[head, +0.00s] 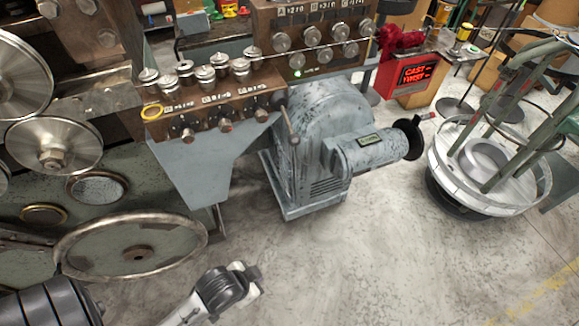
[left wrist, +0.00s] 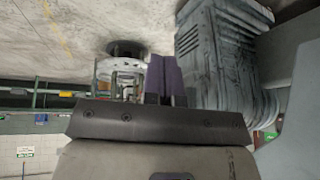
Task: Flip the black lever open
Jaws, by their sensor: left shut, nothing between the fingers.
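A thin upright lever (head: 290,126) with a small knob stands at the left of the grey motor housing (head: 330,110) in the head view. It looks dark grey-brown, and I cannot tell whether it is the black lever. No other clearly black lever shows. My left gripper (head: 254,280) is low in the head view, over the floor in front of the motor and apart from it. In the left wrist view its two fingers (left wrist: 165,76) are together with nothing between them. The ribbed motor housing (left wrist: 222,55) shows right of the fingers there. My right gripper is not in view.
The coiler panel (head: 215,90) with several knobs is at upper left, above a large handwheel (head: 133,246). A black disc (head: 409,139) ends the motor. A round wire stand (head: 487,170) is at right. The concrete floor (head: 390,265) at lower right is clear.

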